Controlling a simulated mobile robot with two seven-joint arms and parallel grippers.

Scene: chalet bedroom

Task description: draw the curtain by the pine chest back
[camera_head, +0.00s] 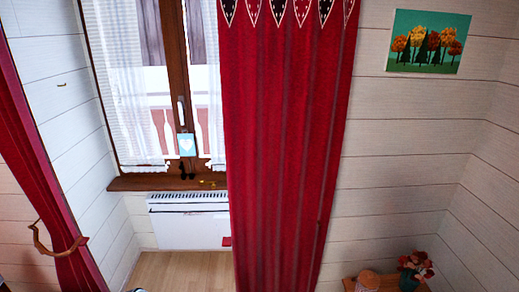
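A long red curtain (280,150) hangs straight down over the right part of the window (150,85). Its top has a band of pointed pennant shapes, and its lower end leaves the picture. A small red piece (226,241) shows at its left edge, low down; I cannot tell what it is. A wooden top (349,284), perhaps the pine chest, shows at the bottom right, just right of the curtain, mostly cut off. Neither of my grippers can be made out.
A second red curtain (40,170) at the left is gathered by a brown holdback (45,245). A white radiator (188,225) is under the wooden sill (165,182). A basket (368,281) and flowers (415,268) stand on the wooden top. Bare floor (185,270) shows below the radiator.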

